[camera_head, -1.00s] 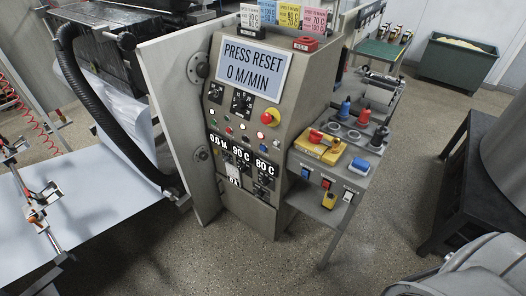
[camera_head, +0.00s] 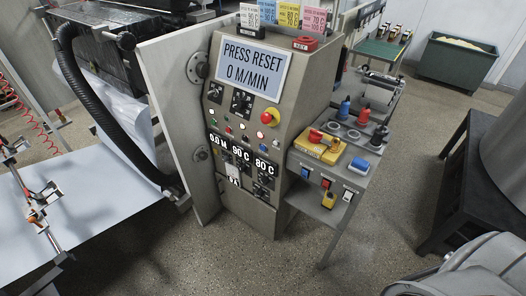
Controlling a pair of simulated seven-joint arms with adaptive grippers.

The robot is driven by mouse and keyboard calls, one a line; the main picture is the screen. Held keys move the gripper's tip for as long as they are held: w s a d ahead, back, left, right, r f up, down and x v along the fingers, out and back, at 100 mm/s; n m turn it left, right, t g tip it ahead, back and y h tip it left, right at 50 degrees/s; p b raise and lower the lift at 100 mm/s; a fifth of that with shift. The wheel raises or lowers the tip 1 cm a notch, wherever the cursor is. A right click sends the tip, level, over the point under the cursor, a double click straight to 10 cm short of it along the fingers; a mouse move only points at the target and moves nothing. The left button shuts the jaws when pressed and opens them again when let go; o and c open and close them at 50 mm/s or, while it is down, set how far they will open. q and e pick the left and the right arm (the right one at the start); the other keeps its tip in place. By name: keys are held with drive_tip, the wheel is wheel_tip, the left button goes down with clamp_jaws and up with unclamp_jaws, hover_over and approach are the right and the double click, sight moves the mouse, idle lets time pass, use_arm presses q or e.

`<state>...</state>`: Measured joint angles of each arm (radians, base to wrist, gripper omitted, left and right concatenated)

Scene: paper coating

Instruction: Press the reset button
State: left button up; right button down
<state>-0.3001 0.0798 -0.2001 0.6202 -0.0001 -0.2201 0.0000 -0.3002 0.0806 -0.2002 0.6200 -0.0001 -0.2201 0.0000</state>
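The control panel (camera_head: 285,85) stands in the middle of the view on a beige cabinet. Its display (camera_head: 252,70) reads "PRESS RESET 0 M/MIN". Lower readouts (camera_head: 240,157) show 0.0 M, 90 C and 80 C. Neither gripper is in view, and nothing touches the panel.
A paper web (camera_head: 85,215) and black hose (camera_head: 95,110) lie left. A dark stand (camera_head: 450,200) is at right. Floor in front is clear.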

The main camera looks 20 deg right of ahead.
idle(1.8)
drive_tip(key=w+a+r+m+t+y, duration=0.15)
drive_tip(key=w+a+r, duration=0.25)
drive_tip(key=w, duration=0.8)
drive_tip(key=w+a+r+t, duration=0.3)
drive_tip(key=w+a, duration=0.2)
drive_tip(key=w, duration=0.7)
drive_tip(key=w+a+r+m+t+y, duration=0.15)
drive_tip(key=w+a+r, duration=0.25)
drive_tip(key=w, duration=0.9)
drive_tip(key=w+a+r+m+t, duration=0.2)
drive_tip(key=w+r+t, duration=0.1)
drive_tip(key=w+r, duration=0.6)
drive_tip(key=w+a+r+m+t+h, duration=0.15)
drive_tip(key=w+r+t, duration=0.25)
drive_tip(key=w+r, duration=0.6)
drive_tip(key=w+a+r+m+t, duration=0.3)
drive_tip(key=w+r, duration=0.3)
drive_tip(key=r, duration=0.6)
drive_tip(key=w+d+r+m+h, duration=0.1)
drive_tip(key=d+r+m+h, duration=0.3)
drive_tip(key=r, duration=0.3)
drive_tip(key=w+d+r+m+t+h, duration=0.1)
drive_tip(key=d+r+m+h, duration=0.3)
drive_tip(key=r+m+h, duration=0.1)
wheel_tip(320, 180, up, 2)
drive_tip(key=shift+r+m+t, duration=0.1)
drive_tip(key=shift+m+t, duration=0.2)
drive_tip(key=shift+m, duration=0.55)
